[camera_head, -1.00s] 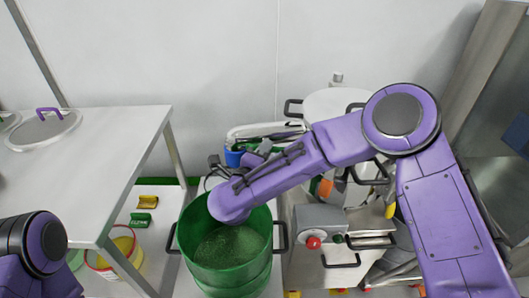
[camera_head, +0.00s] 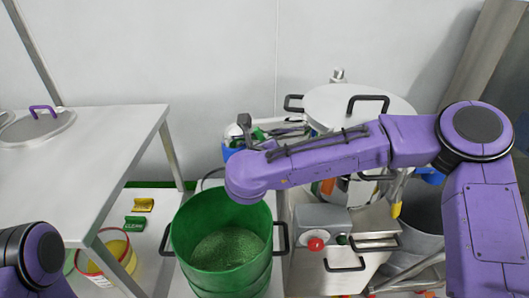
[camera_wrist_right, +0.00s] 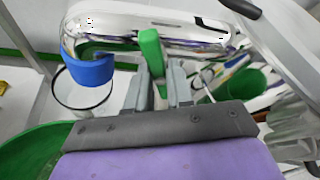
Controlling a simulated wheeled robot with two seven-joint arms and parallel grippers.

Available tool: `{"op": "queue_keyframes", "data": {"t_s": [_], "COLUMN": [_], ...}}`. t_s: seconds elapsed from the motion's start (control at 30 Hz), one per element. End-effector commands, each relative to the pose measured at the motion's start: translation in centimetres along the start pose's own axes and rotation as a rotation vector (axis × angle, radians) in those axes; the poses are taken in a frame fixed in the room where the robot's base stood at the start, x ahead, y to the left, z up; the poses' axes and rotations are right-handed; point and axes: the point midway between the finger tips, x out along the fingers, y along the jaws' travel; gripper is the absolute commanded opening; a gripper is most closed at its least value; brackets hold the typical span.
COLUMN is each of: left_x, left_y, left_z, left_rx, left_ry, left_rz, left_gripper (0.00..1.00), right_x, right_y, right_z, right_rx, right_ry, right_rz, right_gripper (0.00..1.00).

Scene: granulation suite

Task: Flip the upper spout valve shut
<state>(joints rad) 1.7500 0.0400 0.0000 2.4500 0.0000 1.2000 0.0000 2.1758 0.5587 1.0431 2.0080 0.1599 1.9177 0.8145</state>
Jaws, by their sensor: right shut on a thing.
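The spout is a shiny metal pipe (camera_wrist_right: 180,25) with a blue collar (camera_wrist_right: 88,68) at its left end. An upright green valve lever (camera_wrist_right: 151,52) stands in front of it. My right gripper (camera_wrist_right: 158,82) is shut on the lever, with a grey finger on each side. In the head view the blue collar (camera_head: 230,153) and a bit of the green lever (camera_head: 258,133) show past my right wrist, which hides much of the spout. My left arm is at the lower left, its gripper out of the picture.
A green drum (camera_head: 190,240) with green granules stands below my right wrist. A lidded metal vessel (camera_head: 340,103) with black handles is behind my forearm. A grey box with a red knob (camera_head: 315,244) is right of the drum. A white table (camera_head: 90,160) stands left.

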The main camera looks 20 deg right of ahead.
Motion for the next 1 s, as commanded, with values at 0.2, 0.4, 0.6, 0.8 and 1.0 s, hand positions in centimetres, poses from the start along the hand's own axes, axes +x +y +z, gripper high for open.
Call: {"op": "queue_keyframes", "data": {"t_s": [0.2, 0.4, 0.6, 0.8, 1.0], "left_x": [2.2, 3.5, 4.4, 4.8, 4.9], "left_y": [0.2, 0.3, 0.4, 0.4, 0.4], "left_z": [0.9, 1.4, 1.8, 2.0, 2.0], "left_rx": [0.000, 0.000, 0.000, 0.000, 0.000], "left_ry": [0.000, 0.000, 0.000, 0.000, 0.000], "left_rz": [0.000, 0.000, 0.000, 0.000, 0.000], "left_gripper": [0.72, 0.72, 0.72, 0.72, 0.72], "right_x": [0.2, 0.2, 0.1, 0.1, 0.1], "right_y": [0.0, -0.1, -0.2, -0.3, -0.3], "right_z": [-0.4, -0.3, -0.2, -0.1, -0.1], "right_rx": [0.179, 0.311, 0.398, 0.444, 0.459], "right_ry": [-0.001, -0.001, -0.001, -0.001, 0.000], "right_rz": [0.073, 0.127, 0.164, 0.184, 0.190], "right_gripper": [0.00, 0.00, 0.00, 0.00, 0.00]}}
